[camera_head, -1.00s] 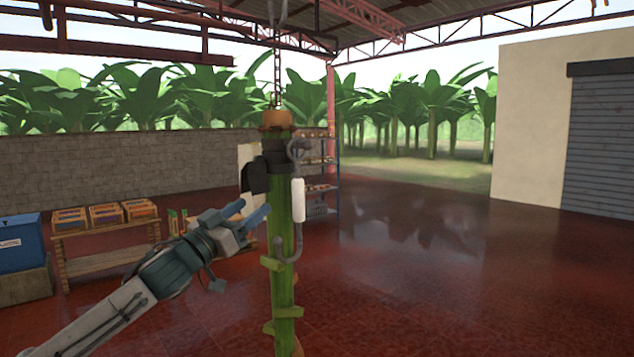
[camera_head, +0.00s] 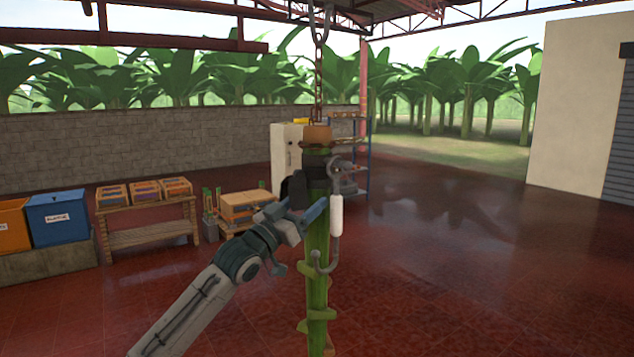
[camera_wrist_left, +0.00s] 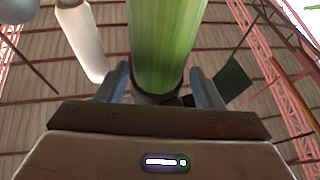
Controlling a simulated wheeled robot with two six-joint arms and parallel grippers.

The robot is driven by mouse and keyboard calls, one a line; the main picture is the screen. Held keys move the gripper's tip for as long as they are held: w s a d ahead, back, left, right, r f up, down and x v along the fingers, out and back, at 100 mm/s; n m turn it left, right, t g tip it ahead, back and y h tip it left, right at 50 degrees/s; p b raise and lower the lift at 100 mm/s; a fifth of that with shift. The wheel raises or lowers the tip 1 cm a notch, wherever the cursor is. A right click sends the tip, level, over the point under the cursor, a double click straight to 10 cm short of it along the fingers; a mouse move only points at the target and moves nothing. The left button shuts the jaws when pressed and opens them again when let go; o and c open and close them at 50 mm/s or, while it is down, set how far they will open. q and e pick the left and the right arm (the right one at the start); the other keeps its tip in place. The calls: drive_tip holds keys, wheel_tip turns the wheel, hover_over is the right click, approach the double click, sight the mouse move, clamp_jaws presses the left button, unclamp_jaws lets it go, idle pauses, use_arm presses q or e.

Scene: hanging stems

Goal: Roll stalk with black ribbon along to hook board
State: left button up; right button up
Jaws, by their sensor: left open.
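The green stalk (camera_head: 317,262) hangs upright from a chain, with a brown cap on top and several leafy stubs below. A black ribbon (camera_head: 296,190) is around its upper part, with a loose dark piece on the left. My left gripper (camera_head: 300,211) is at the stalk's left side, just below the ribbon. In the left wrist view the stalk (camera_wrist_left: 165,45) stands between its parted fingers (camera_wrist_left: 162,88), with a dark band at its lower end. I cannot tell whether the fingers touch it. I cannot make out a hook board. My right gripper is not in view.
A grey hook with a white sleeve (camera_head: 336,216) hangs close at the stalk's right. A table with crates (camera_head: 148,238), a blue bin (camera_head: 57,218) and a white cabinet (camera_head: 284,155) stand behind at left. The red floor (camera_head: 450,260) at right is clear.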

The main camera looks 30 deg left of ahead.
sight(317, 194)
use_arm(q)
drive_tip(key=p+x, duration=0.1)
drive_tip(key=x, duration=0.2)
drive_tip(key=shift+w+d+r+p, duration=0.15)
drive_tip(key=shift+w+r+p, duration=0.05)
drive_tip(key=shift+p, duration=0.1)
drive_tip(key=shift+w+d, duration=0.1)
drive_tip(key=shift+w, duration=0.2)
